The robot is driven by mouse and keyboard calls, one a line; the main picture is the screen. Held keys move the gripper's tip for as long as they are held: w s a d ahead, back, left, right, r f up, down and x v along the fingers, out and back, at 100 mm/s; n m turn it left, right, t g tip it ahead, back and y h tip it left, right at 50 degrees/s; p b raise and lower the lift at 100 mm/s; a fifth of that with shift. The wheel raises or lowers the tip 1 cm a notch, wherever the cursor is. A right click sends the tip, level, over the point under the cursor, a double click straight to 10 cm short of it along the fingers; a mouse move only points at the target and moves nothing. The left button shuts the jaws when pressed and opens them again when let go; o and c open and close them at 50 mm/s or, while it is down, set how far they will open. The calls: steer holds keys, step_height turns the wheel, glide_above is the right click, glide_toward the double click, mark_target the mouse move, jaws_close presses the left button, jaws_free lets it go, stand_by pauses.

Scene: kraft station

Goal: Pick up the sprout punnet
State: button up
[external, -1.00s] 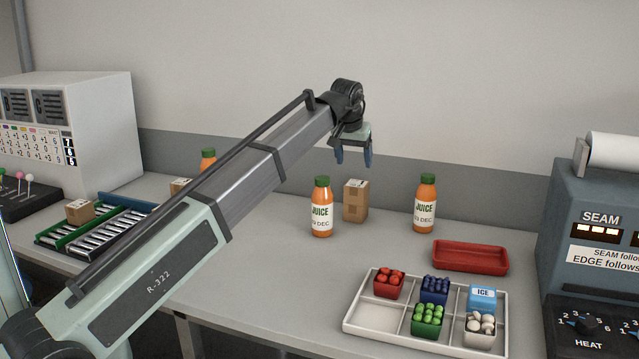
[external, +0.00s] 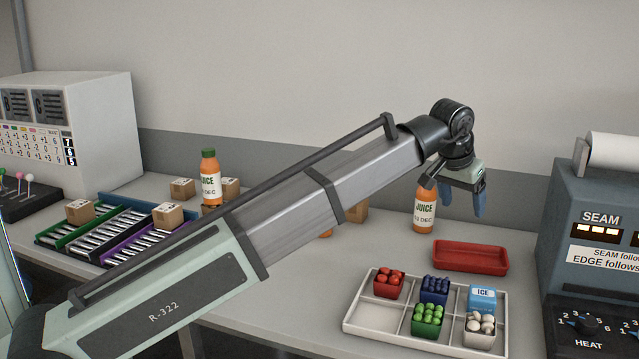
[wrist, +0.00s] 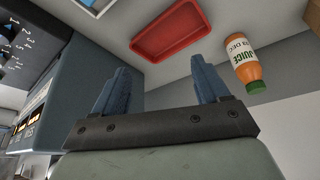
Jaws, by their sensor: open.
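The sprout punnet (external: 427,321), a small green box heaped with round green sprouts, sits in the front middle compartment of the white divided tray (external: 375,333). My gripper (external: 463,203) is open and empty. It is above and behind the tray, over the counter near the right juice bottle. In the wrist view my two blue fingers (wrist: 160,85) are apart with nothing between them. The punnet is not visible in the wrist view; only an edge of the white tray (wrist: 97,6) shows at its top.
The red tray (external: 470,257) lies empty behind the white tray. A juice bottle (external: 424,212) stands left of my gripper. The white tray also holds a red punnet (external: 388,284), blue punnet (external: 434,290), ice box (external: 482,298) and mushroom punnet (external: 480,331). The seam machine (external: 600,265) stands at right.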

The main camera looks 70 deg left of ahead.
steer(key=s+d+f+m, duration=0.1)
steer(key=s+d+m, duration=0.35)
steer(key=d, duration=0.55)
steer(key=m+g+h, duration=0.1)
steer(key=m+g, duration=0.3)
steer(key=m, duration=2.2)
glide_above(428, 317)
step_height(428, 317, down, 3)
steer(key=shift+m, duration=0.25)
steer(key=f, duration=0.7)
steer(key=shift+s+a, duration=0.1)
steer(key=shift+s, duration=0.15)
steer(key=shift+w+f, duration=0.15)
steer(key=shift+f, duration=1.45)
steer(key=shift+w+f, duration=0.1)
steer(key=shift+f, duration=1.45)
steer(key=c, duration=0.7)
